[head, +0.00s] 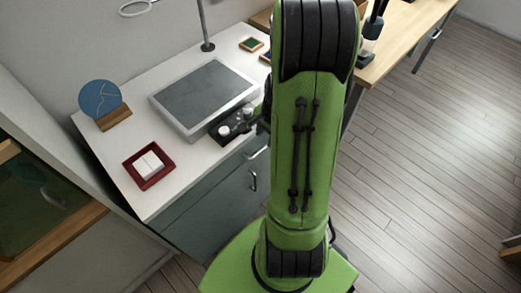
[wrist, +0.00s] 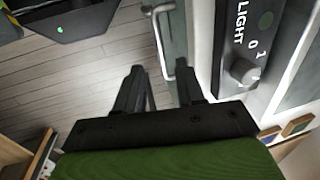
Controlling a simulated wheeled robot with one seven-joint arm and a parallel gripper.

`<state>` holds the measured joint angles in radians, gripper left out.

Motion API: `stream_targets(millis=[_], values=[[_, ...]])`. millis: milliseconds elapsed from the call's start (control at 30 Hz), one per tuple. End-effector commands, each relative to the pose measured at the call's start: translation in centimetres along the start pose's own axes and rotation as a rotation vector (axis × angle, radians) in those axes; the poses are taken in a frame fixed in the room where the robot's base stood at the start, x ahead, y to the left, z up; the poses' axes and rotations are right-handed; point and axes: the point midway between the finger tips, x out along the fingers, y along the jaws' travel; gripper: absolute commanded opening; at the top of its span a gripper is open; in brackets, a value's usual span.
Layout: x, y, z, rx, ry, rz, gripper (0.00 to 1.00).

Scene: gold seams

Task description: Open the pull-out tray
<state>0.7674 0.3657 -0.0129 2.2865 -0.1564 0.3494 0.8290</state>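The workbench has a grey-green front (head: 215,200) under its white top. A slim handle (head: 258,152) shows just under the top, and an upright handle (head: 253,180) sits lower on the front. I cannot tell for certain which panel is the pull-out tray; no panel visibly stands out. In the wrist view a pale bar handle (wrist: 160,38) is on the front, beyond my fingertips. My gripper (wrist: 162,75) is open, its two dark fingers apart with nothing clearly between them. In the head view my green arm hides most of the gripper.
A light box (head: 205,95) with a knob panel (head: 233,124) stands on the white top; the knob (wrist: 243,72) is close right of my gripper. A red tray (head: 148,166) and blue disc (head: 100,98) are left.

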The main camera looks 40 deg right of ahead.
Motion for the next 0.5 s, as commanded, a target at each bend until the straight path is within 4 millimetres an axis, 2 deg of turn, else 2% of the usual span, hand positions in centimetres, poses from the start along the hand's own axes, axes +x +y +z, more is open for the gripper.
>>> stream_targets(millis=[33, 200, 333, 500], values=[[1.9, 0.2, 0.1, 0.000, -0.003, 0.003, 0.38], [5.6, 0.1, 0.1, -0.001, -0.002, 0.003, 0.38], [7.2, 0.0, 0.0, -0.002, -0.001, 0.001, 0.38], [7.6, 0.0, 0.0, -0.002, 0.001, 0.000, 0.38]])
